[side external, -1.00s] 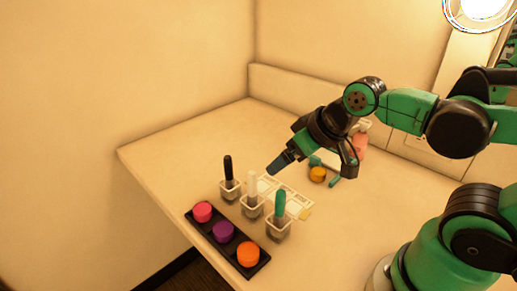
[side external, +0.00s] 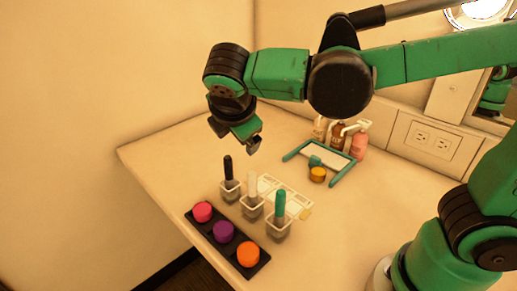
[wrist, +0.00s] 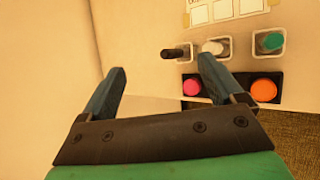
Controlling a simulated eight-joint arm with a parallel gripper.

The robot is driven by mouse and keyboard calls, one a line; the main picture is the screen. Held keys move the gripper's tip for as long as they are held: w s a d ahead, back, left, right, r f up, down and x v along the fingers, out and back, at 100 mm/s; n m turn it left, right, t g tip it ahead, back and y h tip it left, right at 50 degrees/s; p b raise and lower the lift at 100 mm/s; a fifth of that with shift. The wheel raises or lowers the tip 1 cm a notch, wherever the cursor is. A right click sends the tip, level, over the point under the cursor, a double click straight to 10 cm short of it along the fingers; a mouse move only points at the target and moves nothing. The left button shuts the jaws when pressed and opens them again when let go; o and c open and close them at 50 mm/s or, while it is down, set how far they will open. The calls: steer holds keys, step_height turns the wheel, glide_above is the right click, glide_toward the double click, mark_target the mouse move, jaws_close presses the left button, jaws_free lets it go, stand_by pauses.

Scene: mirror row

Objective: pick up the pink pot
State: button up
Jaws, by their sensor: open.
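The pink pot (side external: 202,211) sits at the far left end of a black tray (side external: 225,252), beside a purple pot (side external: 223,231) and an orange pot (side external: 248,254). My gripper (side external: 236,138) is open and empty, well above the table and the pots. In the wrist view the pink pot (wrist: 190,88) shows just left of the right finger of my gripper (wrist: 162,66). That finger hides the purple pot there, while the orange pot (wrist: 264,89) is clear to the right.
Behind the tray stand three clear holders with a black-handled tool (side external: 228,170), a white one (side external: 252,186) and a teal one (side external: 280,205). A white palette (side external: 293,200) lies behind them. A teal frame (side external: 342,177), a yellow jar (side external: 318,174) and bottles (side external: 359,145) stand farther back.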

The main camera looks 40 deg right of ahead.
mark_target(201, 212)
steer(key=w+a+n+t+h, duration=0.2)
steer(key=a+n+t+h, duration=0.2)
steer(key=a+n, duration=0.6)
steer(key=f, duration=1.6)
steer(key=shift+s+d, duration=0.1)
steer(key=shift+s, duration=0.1)
steer(key=shift+w+d+f, duration=0.1)
steer(key=shift+f, duration=0.1)
steer(key=shift+g, duration=0.3)
steer(key=shift+x, duration=2.7)
jaws_close()
